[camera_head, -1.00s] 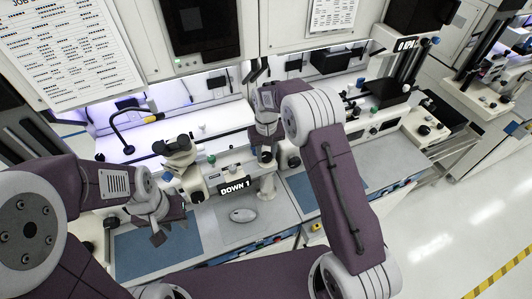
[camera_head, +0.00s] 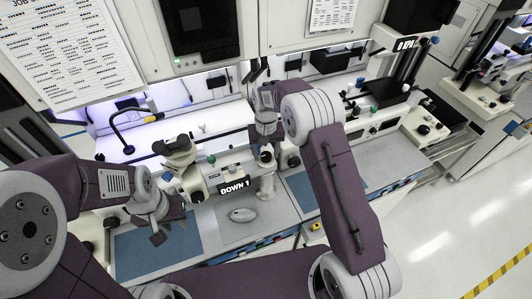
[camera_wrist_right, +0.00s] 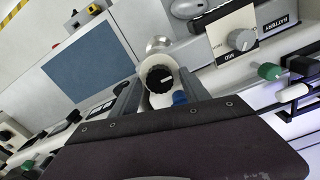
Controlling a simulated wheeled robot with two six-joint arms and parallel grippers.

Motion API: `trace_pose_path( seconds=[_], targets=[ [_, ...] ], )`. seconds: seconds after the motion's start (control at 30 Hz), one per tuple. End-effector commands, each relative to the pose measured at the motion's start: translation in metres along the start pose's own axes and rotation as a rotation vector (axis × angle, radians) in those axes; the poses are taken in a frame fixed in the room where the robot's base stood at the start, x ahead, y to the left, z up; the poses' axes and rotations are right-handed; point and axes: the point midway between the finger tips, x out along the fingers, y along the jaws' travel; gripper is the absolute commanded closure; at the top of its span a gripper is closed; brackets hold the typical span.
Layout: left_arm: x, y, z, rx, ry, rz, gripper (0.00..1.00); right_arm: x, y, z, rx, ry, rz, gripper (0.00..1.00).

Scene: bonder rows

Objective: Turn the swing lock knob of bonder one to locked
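Bonder one, with its "DOWN 1" label (camera_head: 234,188), stands at the middle of the bench in the head view. In the right wrist view, a round black knob (camera_wrist_right: 160,78) with a white pointer line sits on a pale round mount. I cannot tell for certain from its markings that it is the swing lock knob. My right gripper (camera_wrist_right: 160,90) is open, with one grey finger on each side of the knob and pale gaps between. In the head view my right gripper (camera_head: 265,152) is over the bonder's right side. My left gripper (camera_head: 170,228) is open and empty at front left.
A grey knob (camera_wrist_right: 241,40) on a panel labelled "MID" and a green knob (camera_wrist_right: 270,71) are close by in the right wrist view. Microscope eyepieces (camera_head: 176,147) stand left of my right gripper. A white mouse-like object (camera_head: 242,215) lies on the bench in front.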

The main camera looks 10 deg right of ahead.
Motion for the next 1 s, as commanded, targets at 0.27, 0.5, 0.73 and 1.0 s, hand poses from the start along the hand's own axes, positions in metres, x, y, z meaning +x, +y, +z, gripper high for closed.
trace_pose_path(
  seconds=[0.27,0.5,0.73,1.0],
  targets=[
    [0.0,0.0,0.0,0.0,0.0,0.0,0.68,0.001,0.0,0.001,-0.001,-0.002,0.0,0.43],
    [0.016,0.0,0.002,0.0,0.0,0.0,0.68,-0.033,0.0,-0.001,-0.001,0.006,-0.001,0.43],
    [0.024,-0.001,0.003,0.0,0.0,0.0,0.68,-0.079,0.0,0.0,-0.001,0.003,-0.001,0.43],
    [0.024,-0.001,0.003,0.0,0.0,0.0,0.68,-0.091,0.0,0.001,-0.001,-0.002,0.0,0.43]
  ],
)
